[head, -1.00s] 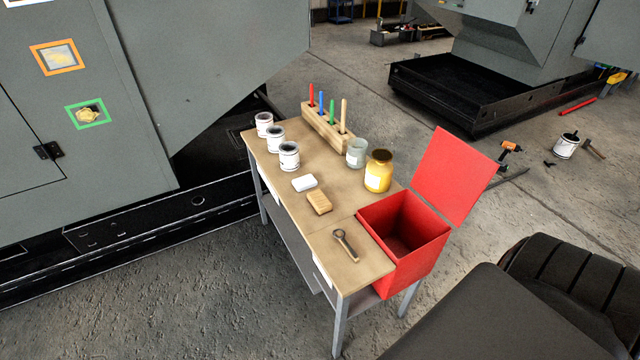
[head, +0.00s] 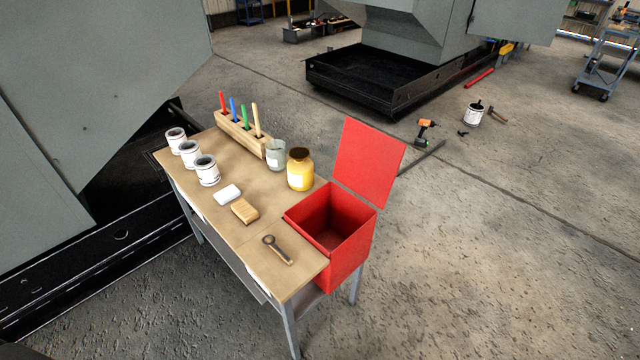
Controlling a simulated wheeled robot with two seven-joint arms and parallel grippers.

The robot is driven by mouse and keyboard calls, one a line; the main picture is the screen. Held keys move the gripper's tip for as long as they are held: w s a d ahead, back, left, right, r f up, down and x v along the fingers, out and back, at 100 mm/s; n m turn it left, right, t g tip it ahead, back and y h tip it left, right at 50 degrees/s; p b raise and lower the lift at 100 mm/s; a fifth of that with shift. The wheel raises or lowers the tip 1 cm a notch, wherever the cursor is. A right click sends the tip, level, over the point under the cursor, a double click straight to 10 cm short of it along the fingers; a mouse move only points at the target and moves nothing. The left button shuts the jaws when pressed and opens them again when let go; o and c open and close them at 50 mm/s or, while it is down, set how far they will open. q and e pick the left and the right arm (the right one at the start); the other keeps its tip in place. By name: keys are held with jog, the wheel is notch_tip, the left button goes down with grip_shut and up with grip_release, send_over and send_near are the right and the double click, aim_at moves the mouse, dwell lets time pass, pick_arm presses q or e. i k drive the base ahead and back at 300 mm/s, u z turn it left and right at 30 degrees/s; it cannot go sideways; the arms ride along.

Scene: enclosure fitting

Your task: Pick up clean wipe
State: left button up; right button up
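A small white folded piece (head: 228,194), which looks like the clean wipe, lies flat on the wooden top of the workbench (head: 225,234). A tan block (head: 244,210), possibly a sponge or brush, lies just in front of it to the right. Nothing covers the white piece. Neither of my grippers is in view.
Three paint cans (head: 189,154) stand at the bench's left edge. A wooden rack (head: 241,134) with coloured handles, a glass jar (head: 276,155) and a yellow jar (head: 300,170) stand behind. An open red bin (head: 350,248) adjoins the right side. A tool (head: 277,250) lies in front.

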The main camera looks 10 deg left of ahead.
aim_at(227, 195)
jog(key=z, duration=0.9)
jog(key=i, duration=1.55)
jog(key=u, duration=1.85)
